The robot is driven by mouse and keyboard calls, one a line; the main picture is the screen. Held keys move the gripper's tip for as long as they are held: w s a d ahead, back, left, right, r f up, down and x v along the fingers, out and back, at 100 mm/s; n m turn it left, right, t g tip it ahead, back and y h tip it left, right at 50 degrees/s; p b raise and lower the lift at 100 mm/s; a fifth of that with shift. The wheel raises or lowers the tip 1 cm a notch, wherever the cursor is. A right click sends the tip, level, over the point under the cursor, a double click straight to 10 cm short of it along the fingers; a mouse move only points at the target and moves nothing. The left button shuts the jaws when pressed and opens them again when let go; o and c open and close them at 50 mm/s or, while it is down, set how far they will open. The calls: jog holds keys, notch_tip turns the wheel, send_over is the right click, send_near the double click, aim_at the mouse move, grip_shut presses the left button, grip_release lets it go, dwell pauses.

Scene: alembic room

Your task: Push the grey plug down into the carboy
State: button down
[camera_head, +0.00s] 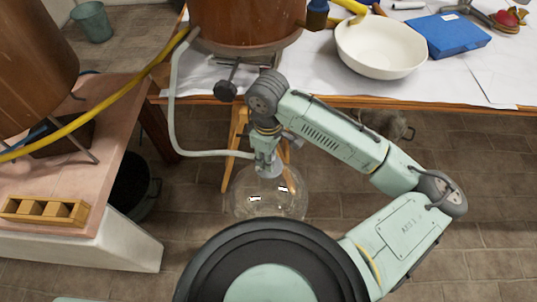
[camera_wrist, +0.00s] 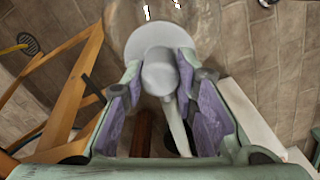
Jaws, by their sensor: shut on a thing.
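The clear glass carboy (camera_head: 268,195) stands on the floor under my arm, with a round body and its neck at the top. My gripper (camera_head: 267,160) points down at the neck from above. In the wrist view, the grey plug (camera_wrist: 160,75) sits between my purple finger pads, which are closed on it. A pale round rim (camera_wrist: 137,40) lies around or just beyond the plug, and the glass shows past it. A pale hose (camera_head: 177,110) runs from the copper vessel to the plug. How deep the plug sits in the neck is hidden.
A wooden stool or stand (camera_head: 234,150) is right behind the carboy. The white-covered table (camera_head: 470,75) has a copper vessel (camera_head: 245,22), white bowl (camera_head: 380,47) and blue case (camera_head: 447,35). A left table (camera_head: 65,195) holds a wooden block rack (camera_head: 45,210). Floor is open at right.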

jog(key=shift+f+b, duration=0.8)
jog(key=shift+f, duration=0.4)
dwell(2.4)
jog(key=c, duration=1.2)
grip_release()
jog(key=shift+r, duration=0.15)
jog(key=shift+r+p, duration=3)
jog(key=shift+r, duration=0.4)
